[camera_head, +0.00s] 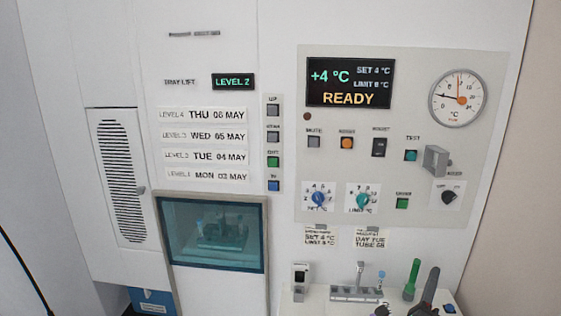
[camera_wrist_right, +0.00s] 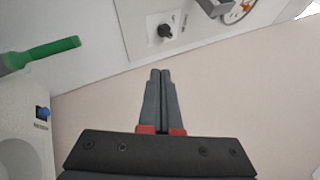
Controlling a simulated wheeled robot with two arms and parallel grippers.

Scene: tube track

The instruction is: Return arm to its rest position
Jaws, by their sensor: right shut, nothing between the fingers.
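The green tube (camera_wrist_right: 40,52) shows at the left of that view, apart from the fingers. My left gripper is not in view.
A white cabinet carries a control panel (camera_head: 335,228) with a display (camera_head: 350,83) reading READY, a dial gauge (camera_head: 458,98), knobs and buttons. A tinted window (camera_head: 213,236) is lower left. A small ledge (camera_head: 318,300) holds fixtures. A blue box (camera_head: 152,301) stands low at left.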

